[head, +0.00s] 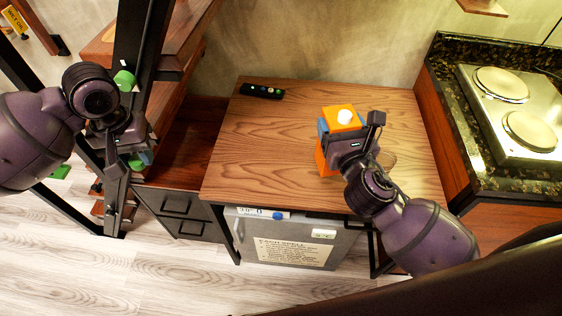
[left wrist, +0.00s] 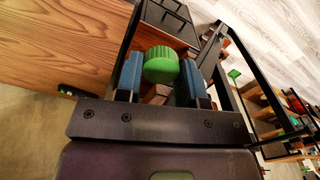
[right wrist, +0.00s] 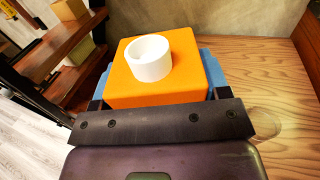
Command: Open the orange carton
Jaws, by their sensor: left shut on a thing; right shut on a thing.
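The orange carton (head: 343,115) is upright at the right part of the wooden table, with a bare white spout (head: 344,116) on its top. In the right wrist view the carton (right wrist: 185,82) sits between the blue finger pads, its white ring-shaped spout (right wrist: 149,58) open and uncapped. My right gripper (head: 340,136) is shut on the carton; its lower part is partly hidden. My left gripper (head: 137,158) is away to the left of the table, shut on a ribbed green cap (left wrist: 161,66) held between its blue pads.
The wooden table (head: 265,140) is mostly clear, with a black remote (head: 262,91) at its back left. A small fridge (head: 290,241) stands under it. A stove (head: 505,110) on a dark counter is at right. Black stair posts and wooden treads stand near my left arm.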

